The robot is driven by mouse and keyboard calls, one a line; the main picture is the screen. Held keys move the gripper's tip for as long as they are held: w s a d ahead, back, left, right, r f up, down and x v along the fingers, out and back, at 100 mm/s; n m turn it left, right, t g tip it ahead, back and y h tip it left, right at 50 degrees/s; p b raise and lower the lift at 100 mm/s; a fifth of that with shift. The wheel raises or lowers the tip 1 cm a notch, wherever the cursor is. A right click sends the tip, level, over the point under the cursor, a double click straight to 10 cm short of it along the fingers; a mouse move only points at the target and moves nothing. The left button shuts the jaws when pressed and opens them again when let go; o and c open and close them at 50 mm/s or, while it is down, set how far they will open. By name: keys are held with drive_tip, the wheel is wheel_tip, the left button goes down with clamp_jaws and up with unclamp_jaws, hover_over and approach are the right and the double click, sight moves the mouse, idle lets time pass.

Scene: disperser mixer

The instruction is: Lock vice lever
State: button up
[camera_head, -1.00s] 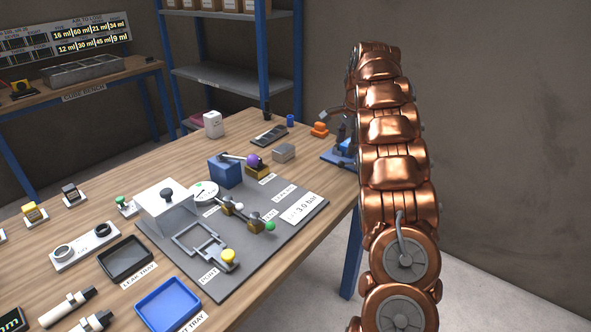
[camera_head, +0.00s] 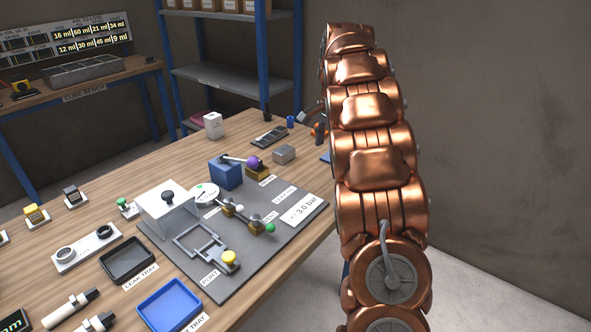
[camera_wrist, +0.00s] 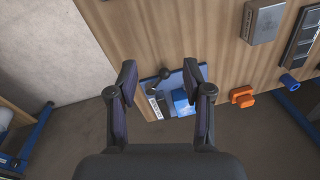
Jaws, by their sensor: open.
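In the wrist view the small blue vice (camera_wrist: 182,102) stands at the table edge, with a blue base and a white label strip. A dark lever with a rounded end (camera_wrist: 164,73) lies over its base. My gripper (camera_wrist: 160,70) is open, with its two dark fingers spread to either side of the lever end in the picture. Nothing is between the fingers that I can see being gripped. I cannot tell how high the fingers are above the lever. In the head view my arm hides nearly all of the vice; only a blue base corner (camera_head: 325,157) shows.
An orange piece (camera_wrist: 242,97) and a blue cylinder (camera_wrist: 290,82) are right of the vice in the wrist view. A grey block (camera_wrist: 263,22) lies farther up. The wooden table (camera_wrist: 150,35) is bare beside the vice, and its edge drops to the floor.

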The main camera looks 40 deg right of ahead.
drive_tip(key=s+a+r+n+p, duration=0.1)
drive_tip(key=s+a+n, duration=0.2)
drive_tip(key=s+a, duration=0.2)
drive_tip(key=s+a+r+n+g+p, duration=0.1)
drive_tip(key=s+a, duration=0.4)
drive_tip(key=a, duration=0.7)
drive_tip(key=shift+a+r+n, duration=0.3)
drive_tip(key=shift+r+n, duration=0.35)
drive_tip(key=shift+n, duration=0.35)
drive_tip(key=shift+a, duration=0.1)
